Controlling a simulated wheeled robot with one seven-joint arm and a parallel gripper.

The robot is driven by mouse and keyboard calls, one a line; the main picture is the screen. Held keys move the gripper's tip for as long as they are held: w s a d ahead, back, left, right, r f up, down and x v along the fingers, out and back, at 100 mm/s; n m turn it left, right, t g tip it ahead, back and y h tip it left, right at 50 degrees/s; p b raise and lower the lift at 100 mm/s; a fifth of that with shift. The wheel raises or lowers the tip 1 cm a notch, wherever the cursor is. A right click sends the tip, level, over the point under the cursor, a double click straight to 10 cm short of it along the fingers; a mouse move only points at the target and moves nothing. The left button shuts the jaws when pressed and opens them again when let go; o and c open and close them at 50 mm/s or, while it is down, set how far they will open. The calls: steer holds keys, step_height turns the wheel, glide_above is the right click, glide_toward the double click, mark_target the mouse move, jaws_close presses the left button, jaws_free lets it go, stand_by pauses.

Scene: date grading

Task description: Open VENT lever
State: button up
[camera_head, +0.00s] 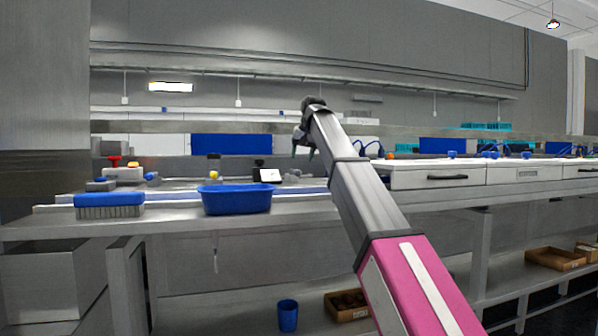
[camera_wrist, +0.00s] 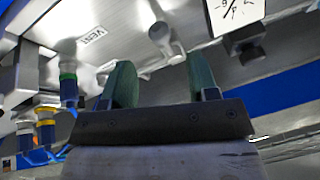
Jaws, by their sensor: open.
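A VENT label (camera_wrist: 91,36) shows in the wrist view on a pale metal surface, upper left. To its right is a small grey metal lever (camera_wrist: 161,36) with a round hub and a short arm; I take it to be the VENT lever, though the label stands a little apart from it. My gripper (camera_wrist: 163,82) has two green fingers spread apart with nothing between them. The lever lies beyond the gap between the fingertips, apparently not touched. In the head view my gripper (camera_head: 304,151) hangs over the back of the bench, and the lever cannot be made out.
Fittings with green and yellow rings (camera_wrist: 68,80) and blue tubing stand left of the fingers. On the bench are a blue tub (camera_head: 237,202), a blue-topped brush (camera_head: 109,202) and white drawers (camera_head: 438,174) at right.

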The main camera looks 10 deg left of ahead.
steer(key=shift+x, duration=3.2)
jaws_close()
